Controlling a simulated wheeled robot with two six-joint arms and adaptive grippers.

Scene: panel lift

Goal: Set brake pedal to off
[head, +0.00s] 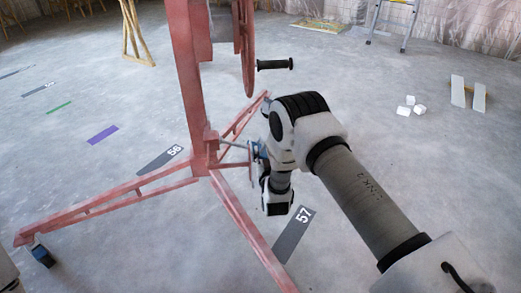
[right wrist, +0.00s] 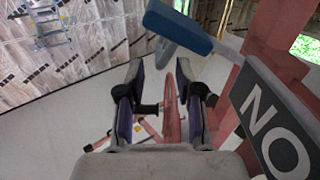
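The red panel lift (head: 191,85) stands on a splayed base in the head view. A small blue part (head: 255,150), apparently the pedal, shows at the end of a grey bar beside the mast, partly hidden by my right arm. In the right wrist view a blue pedal (right wrist: 178,25) is at the top, beyond the fingertips. A dark sign (right wrist: 270,122) there shows white letters "NO", possibly "ON" upside down. My right gripper (right wrist: 159,72) is open and empty, apart from the pedal. My left gripper is not in view.
A crank handle (head: 275,64) sticks out from the lift's red wheel (head: 248,55) above the pedal. The lift's legs spread over the floor. White blocks (head: 411,106) lie at right, a ladder (head: 395,25) stands behind. Open floor lies between.

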